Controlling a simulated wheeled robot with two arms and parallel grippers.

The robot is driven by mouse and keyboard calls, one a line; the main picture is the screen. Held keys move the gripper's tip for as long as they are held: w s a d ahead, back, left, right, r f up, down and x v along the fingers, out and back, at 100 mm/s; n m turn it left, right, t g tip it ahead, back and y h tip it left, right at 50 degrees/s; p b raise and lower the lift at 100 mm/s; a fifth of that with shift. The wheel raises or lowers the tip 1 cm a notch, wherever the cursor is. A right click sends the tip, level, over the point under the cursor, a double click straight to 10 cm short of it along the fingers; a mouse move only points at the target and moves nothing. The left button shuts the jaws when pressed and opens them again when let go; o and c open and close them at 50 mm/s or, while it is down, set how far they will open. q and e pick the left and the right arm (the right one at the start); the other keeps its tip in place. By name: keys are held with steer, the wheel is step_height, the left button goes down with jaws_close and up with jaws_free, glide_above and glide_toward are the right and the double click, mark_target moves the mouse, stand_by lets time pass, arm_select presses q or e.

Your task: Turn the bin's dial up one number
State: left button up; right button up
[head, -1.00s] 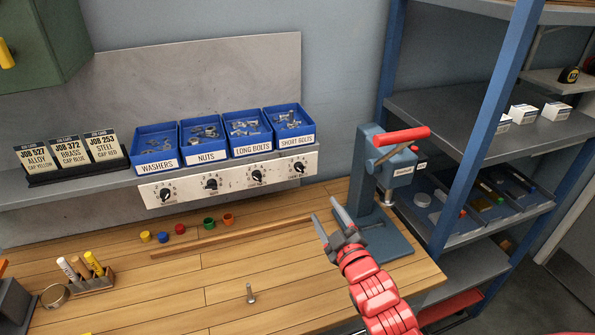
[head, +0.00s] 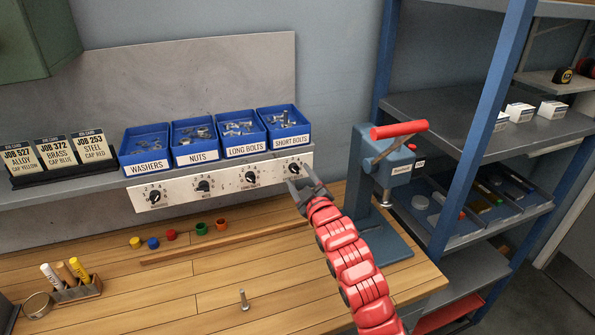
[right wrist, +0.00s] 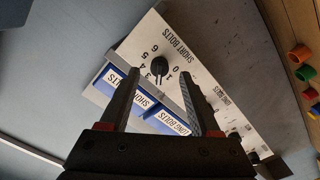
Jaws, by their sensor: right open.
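The dial panel (head: 219,183) runs under the blue bins on the shelf edge and carries a row of black dials on white plates. The short bolts dial (head: 294,169) is at its right end, below the short bolts bin (head: 286,126). My right gripper (head: 301,188) is open just below and in front of that dial, apart from it. In the right wrist view the short bolts dial (right wrist: 158,71) shows between and beyond the two open fingers (right wrist: 160,100), with numbers around it. The exact number it points to is hard to read. My left gripper is not in view.
A blue press (head: 385,170) with a red handle stands right of my right arm. A job card rack (head: 54,172) sits left of the bins.

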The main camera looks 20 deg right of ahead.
steer(key=shift+w, duration=1.15)
jaws_close()
